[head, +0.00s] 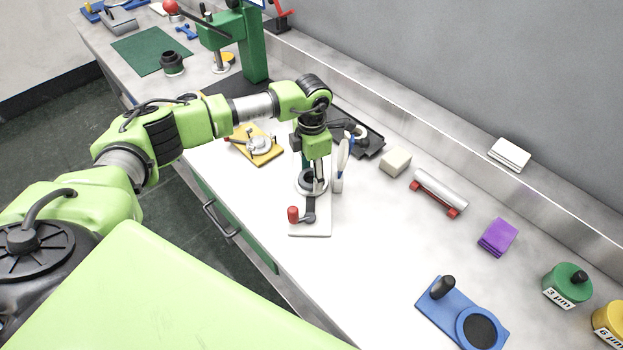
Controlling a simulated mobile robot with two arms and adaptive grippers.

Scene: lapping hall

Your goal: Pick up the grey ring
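My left gripper (317,178) points down over a white plate (312,231) that carries a dark lever with a red knob (293,214). A round grey ring-like part (300,187) shows at the fingertips, partly hidden by them. I cannot tell whether the fingers touch it or how far apart they are. A grey round piece (258,146) also lies on a yellow plate (268,158) to the left. Another round piece (361,134) is in the black tray (374,147) behind the gripper. My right gripper is out of view.
A white upright piece (341,160) stands close to the right of the gripper. A beige block (396,161), a roller on red supports (440,190) and purple pads (498,237) lie further right. A green press (252,50) stands at the back. The bench front centre is clear.

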